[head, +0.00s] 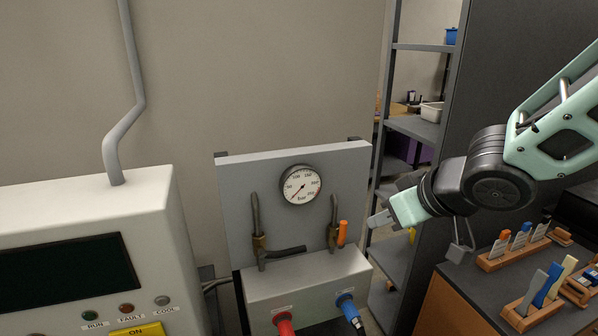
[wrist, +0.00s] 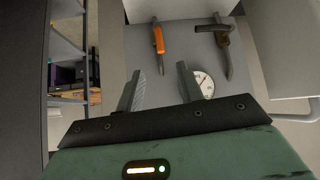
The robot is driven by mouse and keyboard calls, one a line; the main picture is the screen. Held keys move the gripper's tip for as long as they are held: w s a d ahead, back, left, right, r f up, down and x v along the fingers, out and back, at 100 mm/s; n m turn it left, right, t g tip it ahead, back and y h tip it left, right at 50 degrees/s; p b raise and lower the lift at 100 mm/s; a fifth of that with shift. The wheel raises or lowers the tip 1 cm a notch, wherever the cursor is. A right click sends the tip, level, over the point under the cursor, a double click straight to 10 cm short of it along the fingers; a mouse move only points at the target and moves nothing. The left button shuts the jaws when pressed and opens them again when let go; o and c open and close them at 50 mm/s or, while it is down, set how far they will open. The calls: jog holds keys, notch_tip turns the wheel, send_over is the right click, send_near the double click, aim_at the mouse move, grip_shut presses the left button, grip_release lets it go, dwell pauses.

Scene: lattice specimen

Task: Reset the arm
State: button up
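My gripper (head: 380,217) is in the right half of the head view, at the end of my pale green arm. It reaches left toward the gauge panel (head: 230,185) and appears apart from it. In the wrist view my gripper (wrist: 157,82) has its two fingers spread with an empty gap between them. The wrist view shows the panel upside down, with an orange-handled valve (wrist: 158,40), a second lever (wrist: 223,40) and the round gauge (wrist: 203,84) beyond the fingers.
A white cabinet (head: 150,230) with a dark screen stands at the left. Red (head: 284,323) and blue (head: 347,306) connectors stick out below the panel. A dark counter (head: 480,280) at the right holds wooden racks (head: 510,252) of specimens. Shelves (head: 415,127) stand behind.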

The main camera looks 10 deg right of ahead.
jog(key=s+a+f+n+g+h+b, duration=0.1)
jog(key=s+a+f+g+b, duration=0.2)
jog(key=s+f+b, duration=0.4)
jog(key=s+a+f+n+g+h+b, duration=0.1)
jog(key=s+a+f+g+b, duration=0.3)
jog(key=s+f+b, duration=0.4)
jog(key=s+f+n+g, duration=0.1)
jog(key=s+f, duration=0.4)
jog(key=shift+s+a+f+h, duration=0.3)
jog(key=shift+s, duration=0.05)
